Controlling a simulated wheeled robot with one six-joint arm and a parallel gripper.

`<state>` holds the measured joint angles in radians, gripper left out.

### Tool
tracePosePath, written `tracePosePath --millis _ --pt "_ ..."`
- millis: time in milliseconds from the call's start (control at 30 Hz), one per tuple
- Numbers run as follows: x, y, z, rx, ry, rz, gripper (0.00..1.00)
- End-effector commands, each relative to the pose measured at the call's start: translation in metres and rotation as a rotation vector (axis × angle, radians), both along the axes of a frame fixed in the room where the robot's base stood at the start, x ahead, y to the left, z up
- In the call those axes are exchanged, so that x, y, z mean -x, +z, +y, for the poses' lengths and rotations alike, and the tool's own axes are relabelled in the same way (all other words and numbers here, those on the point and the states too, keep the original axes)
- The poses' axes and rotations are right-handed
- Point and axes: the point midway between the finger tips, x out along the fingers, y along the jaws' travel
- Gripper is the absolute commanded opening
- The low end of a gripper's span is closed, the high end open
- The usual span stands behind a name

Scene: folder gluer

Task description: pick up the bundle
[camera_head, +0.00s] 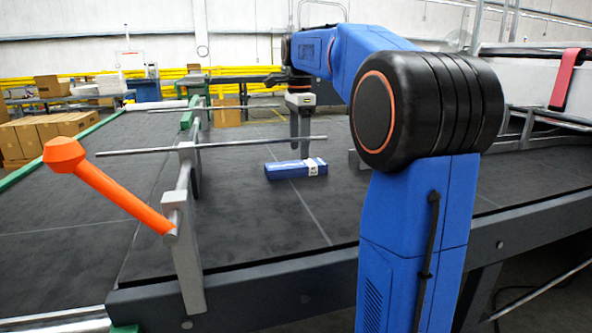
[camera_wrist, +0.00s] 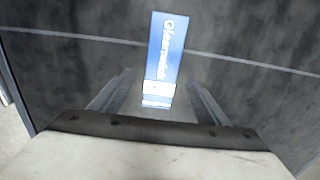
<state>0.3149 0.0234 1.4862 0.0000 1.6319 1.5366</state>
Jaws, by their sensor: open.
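The bundle (camera_head: 285,171) is a flat blue block with a white band near one end, lying on the dark table. In the wrist view the bundle (camera_wrist: 166,45) shows white lettering, and its banded end points toward my gripper. My gripper (camera_head: 303,152) hangs down over the table close to the bundle, seemingly at its far side in the head view. In the wrist view my gripper (camera_wrist: 161,82) is open, with one finger to each side of the bundle's banded end. I see nothing held. The exact height above the bundle is hard to tell.
The dark table (camera_head: 240,225) has free room around the bundle. Metal rods on a rail (camera_head: 187,190) run along the left, with an orange-handled lever (camera_head: 110,190) in front. Another rail (camera_head: 357,160) lies right. Cardboard boxes (camera_head: 45,135) stand at the far left.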

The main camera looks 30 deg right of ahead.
Motion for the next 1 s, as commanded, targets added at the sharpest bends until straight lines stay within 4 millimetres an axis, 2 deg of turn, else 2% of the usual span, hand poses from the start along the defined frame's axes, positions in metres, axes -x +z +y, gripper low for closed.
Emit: tracePosePath --millis 167,533,833,867,1000 --pt "0.000 -0.009 0.001 0.000 0.000 0.001 0.69" --pt "-0.005 -0.052 0.007 0.000 0.000 0.001 0.69" --pt "-0.006 -0.057 0.007 0.000 0.000 0.000 0.69" --pt "-0.006 -0.057 0.007 0.000 0.000 0.000 0.66" --pt "-0.006 -0.057 0.007 0.000 0.000 0.000 0.33"
